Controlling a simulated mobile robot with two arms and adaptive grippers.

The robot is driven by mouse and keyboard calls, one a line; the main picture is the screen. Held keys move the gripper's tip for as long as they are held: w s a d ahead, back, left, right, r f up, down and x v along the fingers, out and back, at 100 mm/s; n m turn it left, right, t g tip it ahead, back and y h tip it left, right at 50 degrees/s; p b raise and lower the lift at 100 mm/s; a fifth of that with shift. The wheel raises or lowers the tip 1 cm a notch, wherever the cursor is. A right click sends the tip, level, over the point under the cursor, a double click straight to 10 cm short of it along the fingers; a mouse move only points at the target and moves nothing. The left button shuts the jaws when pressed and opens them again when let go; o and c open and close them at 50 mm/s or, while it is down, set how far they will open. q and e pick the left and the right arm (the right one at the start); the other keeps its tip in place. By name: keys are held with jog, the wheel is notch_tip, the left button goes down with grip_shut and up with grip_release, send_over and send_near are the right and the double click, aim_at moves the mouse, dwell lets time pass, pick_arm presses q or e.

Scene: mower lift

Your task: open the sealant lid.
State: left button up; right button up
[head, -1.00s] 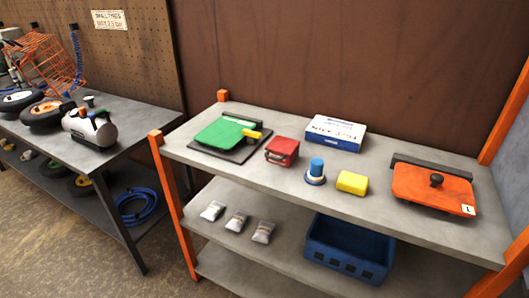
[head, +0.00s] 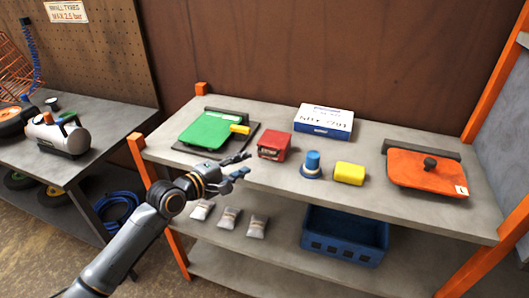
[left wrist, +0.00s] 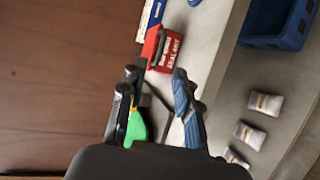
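A small red box (head: 274,146) stands on the upper shelf, and the word on its side seems to read "SEALANT". It also shows in the left wrist view (left wrist: 167,52), past the fingertips. Its lid looks closed. My left gripper (head: 240,166) is at the shelf's front edge, left of and nearer than the red box, and apart from it. In the left wrist view its two fingers (left wrist: 156,83) are spread with nothing held between them. My right gripper is not in view.
A green flap with a yellow handle (head: 209,131) lies left of the red box. An orange flap (head: 415,172) lies further right. Below are pouches (head: 229,218) and a blue crate (head: 343,245).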

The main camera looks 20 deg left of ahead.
aim_at(265, 153)
pick_arm(q)
jog(key=x, duration=1)
jog(key=shift+f+p, duration=0.1)
jog(key=shift+p, duration=0.2)
grip_shut()
jog(key=shift+f, duration=0.1)
